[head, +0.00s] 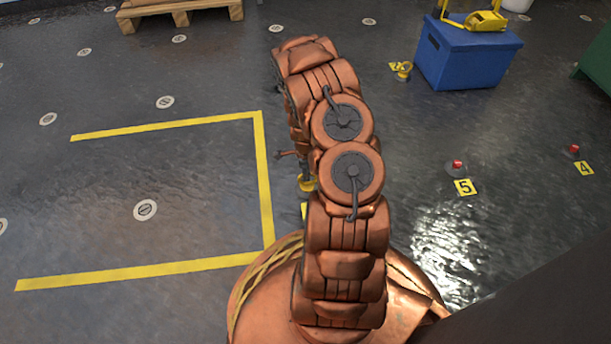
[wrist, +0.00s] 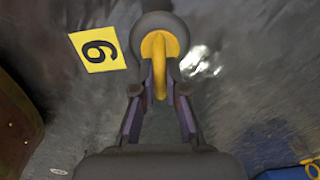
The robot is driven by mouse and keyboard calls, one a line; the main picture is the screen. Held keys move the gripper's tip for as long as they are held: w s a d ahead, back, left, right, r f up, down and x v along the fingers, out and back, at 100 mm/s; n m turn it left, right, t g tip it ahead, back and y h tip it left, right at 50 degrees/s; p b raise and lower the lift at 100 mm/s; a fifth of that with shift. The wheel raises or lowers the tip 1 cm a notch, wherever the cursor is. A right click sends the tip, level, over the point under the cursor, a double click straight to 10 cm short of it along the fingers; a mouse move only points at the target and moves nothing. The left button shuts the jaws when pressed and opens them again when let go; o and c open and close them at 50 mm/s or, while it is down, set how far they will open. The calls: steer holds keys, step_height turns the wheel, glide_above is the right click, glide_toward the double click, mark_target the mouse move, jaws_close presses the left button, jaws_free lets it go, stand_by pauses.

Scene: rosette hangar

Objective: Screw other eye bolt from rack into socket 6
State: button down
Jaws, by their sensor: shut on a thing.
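My gripper (wrist: 160,92) is shut on a yellow eye bolt (wrist: 160,52), with the ring between its two fingers. The eye bolt also shows in the head view (head: 307,185), low beside my arm and close to the floor. A yellow plate marked 6 (wrist: 97,49) lies on the floor just left of the bolt in the wrist view. Socket 6 is hidden under the bolt and gripper, so I cannot tell how far the bolt sits in it. In the head view my arm covers most of the gripper.
A blue box (head: 466,55) with a yellow object on top stands at the back right. A yellow eye bolt (head: 403,71) is on the floor beside it. Red caps mark the floor near plates 5 (head: 465,187) and 4 (head: 584,168). The taped area at left is clear.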

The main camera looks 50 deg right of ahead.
steer(key=shift+f, duration=0.1)
steer(key=shift+m+b, duration=0.5)
steer(key=shift+m, duration=1.7)
steer(key=m, duration=0.5)
steer(key=shift+d, duration=0.15)
steer(key=shift+m, duration=0.4)
steer(key=m, duration=0.4)
steer(key=shift+d+m, duration=0.1)
steer(key=shift+m, duration=0.3)
steer(key=m, duration=0.4)
steer(key=shift+d, duration=0.1)
